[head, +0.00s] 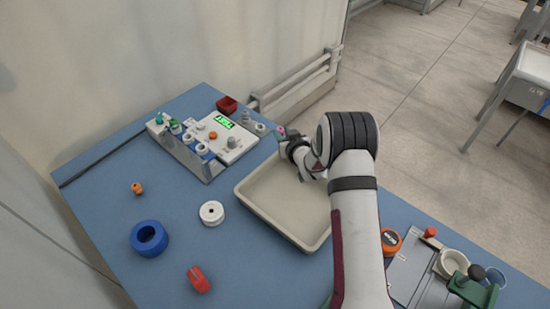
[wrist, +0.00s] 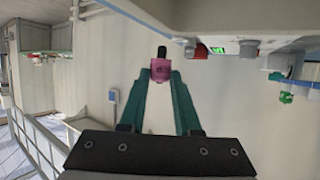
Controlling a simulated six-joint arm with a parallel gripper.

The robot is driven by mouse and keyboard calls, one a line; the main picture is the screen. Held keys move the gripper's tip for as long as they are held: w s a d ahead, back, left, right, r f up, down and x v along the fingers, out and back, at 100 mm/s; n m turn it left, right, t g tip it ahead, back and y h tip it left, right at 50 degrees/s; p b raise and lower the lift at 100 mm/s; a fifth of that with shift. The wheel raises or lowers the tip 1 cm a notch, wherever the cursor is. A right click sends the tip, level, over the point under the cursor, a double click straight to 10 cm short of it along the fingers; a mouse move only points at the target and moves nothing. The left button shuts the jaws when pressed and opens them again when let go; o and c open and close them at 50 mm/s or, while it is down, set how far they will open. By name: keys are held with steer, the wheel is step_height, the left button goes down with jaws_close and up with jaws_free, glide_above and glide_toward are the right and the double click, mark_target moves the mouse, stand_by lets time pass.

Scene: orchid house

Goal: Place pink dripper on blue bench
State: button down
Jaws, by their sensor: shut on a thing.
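The pink dripper (wrist: 161,69) shows in the wrist view between the tips of my gripper (wrist: 160,78), with a black stem on its far end. My gripper's teal fingers are shut on it. In the head view the pink dripper (head: 281,131) is a small pink spot at the end of my gripper (head: 285,137). It is held beyond the far right rim of the tray, near the bench's back edge. The blue bench (head: 110,190) spans the head view, with bare surface at the left and front.
A cream tray (head: 245,205) stands beneath my arm. A control box (head: 225,138) with a rack of small parts is at the back. A blue ring (head: 149,238), white spool (head: 211,213), red object (head: 198,279) and orange piece (head: 137,188) lie on the left. A red bin (head: 227,105) stands at the back edge.

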steer(key=shift+w+a+f, duration=0.25)
steer(key=shift+a+f, duration=0.2)
steer(key=shift+a, duration=0.05)
steer(key=shift+w+a+f, duration=0.2)
steer(key=shift+a+f, duration=0.25)
steer(key=shift+a, duration=0.05)
steer(key=shift+f, duration=1.75)
steer(key=c, duration=0.6)
jaws_free()
steer(key=shift+f, duration=0.1)
